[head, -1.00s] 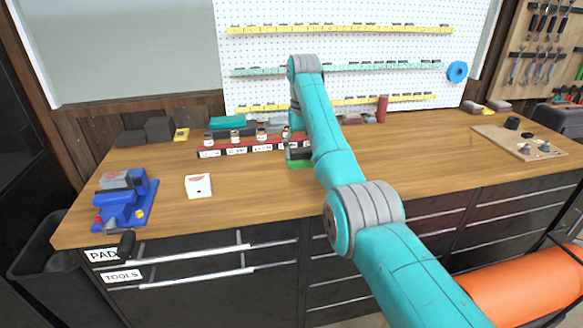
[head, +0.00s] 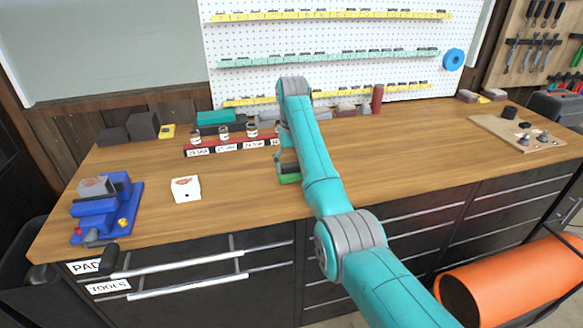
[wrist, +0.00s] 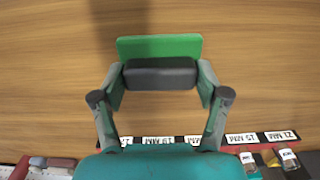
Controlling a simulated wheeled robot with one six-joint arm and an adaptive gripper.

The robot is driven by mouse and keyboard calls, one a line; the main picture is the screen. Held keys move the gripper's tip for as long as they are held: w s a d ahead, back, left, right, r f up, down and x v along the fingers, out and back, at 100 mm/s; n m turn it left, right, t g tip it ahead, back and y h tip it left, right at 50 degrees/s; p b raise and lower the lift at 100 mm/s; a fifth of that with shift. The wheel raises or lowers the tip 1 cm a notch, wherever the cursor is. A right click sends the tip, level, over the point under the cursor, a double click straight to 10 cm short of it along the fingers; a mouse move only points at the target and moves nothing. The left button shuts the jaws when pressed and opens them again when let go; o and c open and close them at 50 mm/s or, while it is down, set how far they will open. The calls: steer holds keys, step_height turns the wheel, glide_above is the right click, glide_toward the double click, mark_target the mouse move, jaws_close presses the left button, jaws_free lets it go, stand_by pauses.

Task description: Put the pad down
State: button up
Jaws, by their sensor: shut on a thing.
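The pad has a dark grey block (wrist: 160,72) on a green plate (wrist: 160,46). My gripper (wrist: 160,84) is shut on it, with one finger at each end of the grey part. In the head view the green edge of the pad (head: 289,178) shows low over the bench, left of my forearm. My arm hides most of the pad and gripper there. I cannot tell whether the pad touches the wood. It looks level.
The wooden bench top (head: 235,180) is clear around the pad. A red rack (head: 228,148) with labelled jars stands behind it. A board with small parts (head: 520,138) lies at the right.

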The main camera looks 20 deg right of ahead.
steer(key=shift+f, duration=0.85)
steer(key=o, duration=1.2)
steer(key=shift+f, duration=0.15)
steer(key=shift+o, duration=0.2)
